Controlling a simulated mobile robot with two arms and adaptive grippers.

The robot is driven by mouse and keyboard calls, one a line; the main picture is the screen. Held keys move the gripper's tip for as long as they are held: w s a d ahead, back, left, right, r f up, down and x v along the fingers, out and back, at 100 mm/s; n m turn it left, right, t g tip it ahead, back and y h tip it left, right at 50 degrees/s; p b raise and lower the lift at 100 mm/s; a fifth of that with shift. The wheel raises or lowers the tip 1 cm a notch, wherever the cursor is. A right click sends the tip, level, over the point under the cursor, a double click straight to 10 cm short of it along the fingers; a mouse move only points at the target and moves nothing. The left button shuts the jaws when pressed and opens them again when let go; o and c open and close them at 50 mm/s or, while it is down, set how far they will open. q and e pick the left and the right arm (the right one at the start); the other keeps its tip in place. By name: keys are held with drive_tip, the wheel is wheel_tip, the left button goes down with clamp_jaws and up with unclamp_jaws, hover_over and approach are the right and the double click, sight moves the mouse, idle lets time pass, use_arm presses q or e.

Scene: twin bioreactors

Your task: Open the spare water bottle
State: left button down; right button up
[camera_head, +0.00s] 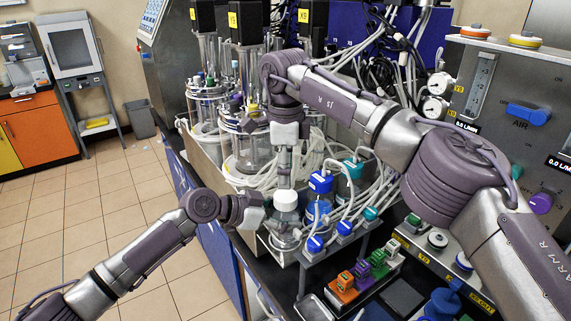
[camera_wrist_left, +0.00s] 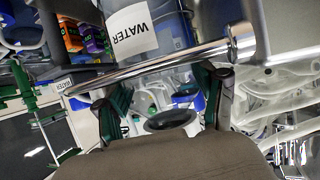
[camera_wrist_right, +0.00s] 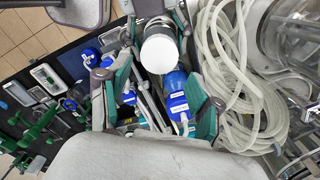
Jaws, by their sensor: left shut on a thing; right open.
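The bottle with a white cap (camera_head: 286,200) stands upright at the front of the bench, beside the rack of blue-capped bottles. My left gripper (camera_head: 262,208) reaches in from the left and is shut on this bottle near its top. The cap (camera_wrist_right: 160,50) shows between the left fingers in the right wrist view. My right gripper (camera_head: 284,168) points down from above the cap. It is open and empty in the right wrist view (camera_wrist_right: 157,95), with the cap just beyond its fingers. The left fingers (camera_wrist_left: 165,95) hide part of the bottle in the left wrist view.
A blue-capped bottle (camera_head: 320,183) stands close right of the white cap. A WATER label (camera_wrist_left: 133,30) shows beyond a metal rail (camera_wrist_left: 160,70). Coiled pale tubing (camera_wrist_right: 240,80) and glass reactors (camera_head: 250,150) are close behind. Floor (camera_head: 130,220) is clear at left.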

sight(286, 195)
use_arm(q)
drive_tip(key=shift+f, duration=0.1)
use_arm(e)
drive_tip(key=m, duration=0.7)
drive_tip(key=shift+r, duration=0.35)
drive_tip(key=m, duration=0.4)
drive_tip(key=shift+r, duration=0.15)
drive_tip(key=m, duration=0.3)
drive_tip(key=shift+r, duration=0.15)
drive_tip(key=shift+f+m, duration=0.45)
drive_tip(key=shift+m, duration=0.05)
drive_tip(key=shift+f, duration=3.55)
